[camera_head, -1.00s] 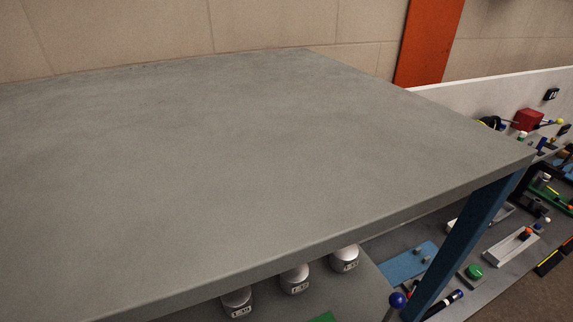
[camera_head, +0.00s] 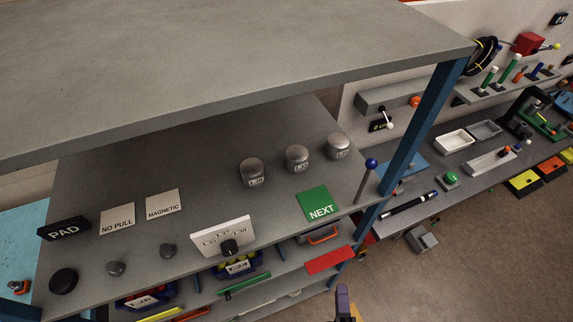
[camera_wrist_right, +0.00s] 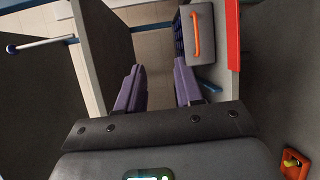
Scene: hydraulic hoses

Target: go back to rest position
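My right gripper (camera_head: 345,302) shows at the bottom edge of the head view, over the floor in front of the shelf unit. In the right wrist view its two purple fingers (camera_wrist_right: 158,90) stand apart with nothing between them. Beyond them there are a grey case with an orange handle (camera_wrist_right: 196,35) and a red strip (camera_wrist_right: 233,45); I cannot tell their distance from the fingertips. My left gripper is not in view.
The grey shelf unit (camera_head: 250,50) fills the left and middle. Its lower shelf carries several silver weights, signs and a green NEXT card (camera_head: 318,204). A bench (camera_head: 455,165) with trays and tools stands at the right. Brown floor (camera_head: 480,265) is free at lower right.

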